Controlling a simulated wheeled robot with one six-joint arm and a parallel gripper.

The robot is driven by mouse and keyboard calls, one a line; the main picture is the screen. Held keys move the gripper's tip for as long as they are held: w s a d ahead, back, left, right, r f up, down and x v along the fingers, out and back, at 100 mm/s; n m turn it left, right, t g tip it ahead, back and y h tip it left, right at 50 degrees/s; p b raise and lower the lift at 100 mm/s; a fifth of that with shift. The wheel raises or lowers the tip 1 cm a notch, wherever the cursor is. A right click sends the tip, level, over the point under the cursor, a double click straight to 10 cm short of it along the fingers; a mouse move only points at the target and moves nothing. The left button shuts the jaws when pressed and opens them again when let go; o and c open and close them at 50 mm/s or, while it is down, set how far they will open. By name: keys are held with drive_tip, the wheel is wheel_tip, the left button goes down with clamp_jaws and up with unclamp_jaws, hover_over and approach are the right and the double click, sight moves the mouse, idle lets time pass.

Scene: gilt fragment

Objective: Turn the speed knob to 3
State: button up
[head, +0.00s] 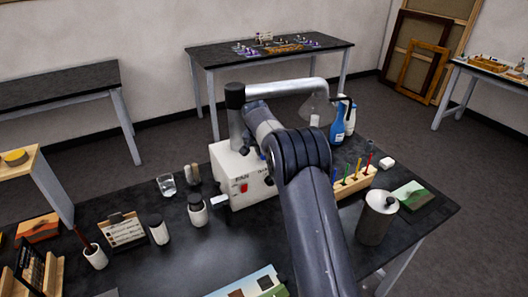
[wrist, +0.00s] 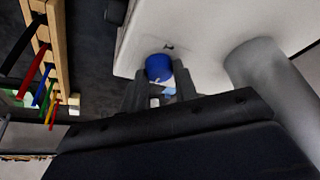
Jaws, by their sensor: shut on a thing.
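A white box marked FAN (head: 232,172) stands on the dark table, with a red switch on its front. In the wrist view its white face (wrist: 205,55) fills the upper middle, with a blue knob (wrist: 158,66) on it. My gripper (wrist: 160,88) is shut on the blue knob, one finger on each side. In the head view my arm hides most of the knob side of the box. The knob's pointer and the numbers of its scale cannot be read.
A silver duct arm (head: 290,88) rises from the box. A wooden rack of coloured tools (head: 355,180) stands right of my arm, near a metal canister (head: 377,217). Left of the box are a glass (head: 166,185) and a white jar (head: 197,210).

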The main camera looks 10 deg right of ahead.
drive_tip(key=o, duration=1)
drive_tip(key=shift+c, duration=0.2)
drive_tip(key=b+v, duration=0.2)
drive_tip(key=v, duration=0.8)
drive_tip(key=shift+s+r, duration=0.15)
drive_tip(key=shift+r, duration=0.25)
drive_tip(key=shift+f, duration=0.1)
drive_tip(key=p+x, duration=0.2)
drive_tip(key=x, duration=0.8)
drive_tip(key=shift+f, duration=0.15)
drive_tip(key=shift+w+f, duration=0.2)
drive_tip(key=shift+n, duration=0.3)
